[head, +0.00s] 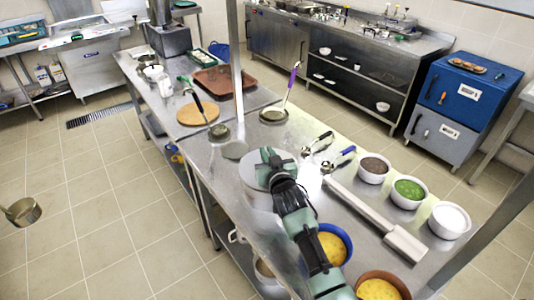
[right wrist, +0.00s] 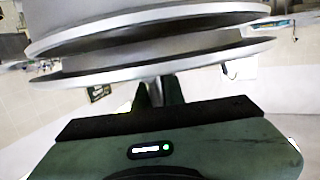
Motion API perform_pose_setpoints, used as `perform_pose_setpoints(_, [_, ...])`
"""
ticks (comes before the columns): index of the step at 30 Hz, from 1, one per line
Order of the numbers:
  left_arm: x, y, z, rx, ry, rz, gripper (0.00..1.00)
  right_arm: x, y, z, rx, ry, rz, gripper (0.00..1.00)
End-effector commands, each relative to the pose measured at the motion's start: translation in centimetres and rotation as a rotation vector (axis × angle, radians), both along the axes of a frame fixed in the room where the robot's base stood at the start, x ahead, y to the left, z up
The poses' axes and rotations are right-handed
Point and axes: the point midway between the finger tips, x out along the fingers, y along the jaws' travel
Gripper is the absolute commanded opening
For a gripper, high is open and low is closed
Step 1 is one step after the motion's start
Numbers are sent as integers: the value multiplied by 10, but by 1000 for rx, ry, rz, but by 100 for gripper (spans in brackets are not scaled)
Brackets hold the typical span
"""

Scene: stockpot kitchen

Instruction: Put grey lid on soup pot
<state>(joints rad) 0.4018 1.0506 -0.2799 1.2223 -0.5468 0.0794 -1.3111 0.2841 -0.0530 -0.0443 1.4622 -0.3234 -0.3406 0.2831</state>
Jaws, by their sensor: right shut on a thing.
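My right gripper (head: 274,158) is shut on the grey lid (head: 256,176), a pale round disc over the near part of the steel worktable. My gripper and forearm cover part of the lid. In the right wrist view, the lid (right wrist: 150,80) is a broad metal disc just beyond my fingers (right wrist: 158,91). A second metal rim (right wrist: 150,30) shows parallel to it with a narrow band between; I cannot tell whether that is the soup pot. The pot cannot be made out for certain in the head view. My left gripper is outside the view.
The worktable holds ladles (head: 275,113), tongs (head: 318,144), and white bowls (head: 408,193) to the right. A blue-rimmed bowl (head: 333,243) stands close by my forearm. A steel post (head: 235,60) rises behind the lid. A metal pan or ladle (head: 22,211) shows at far left.

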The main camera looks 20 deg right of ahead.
Motion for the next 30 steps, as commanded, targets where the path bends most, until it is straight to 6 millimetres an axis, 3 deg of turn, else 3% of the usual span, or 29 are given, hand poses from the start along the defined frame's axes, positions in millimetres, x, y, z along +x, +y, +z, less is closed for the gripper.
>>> perform_pose_setpoints(30, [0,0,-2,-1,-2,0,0,0,0,-9,1,-1,0,0])
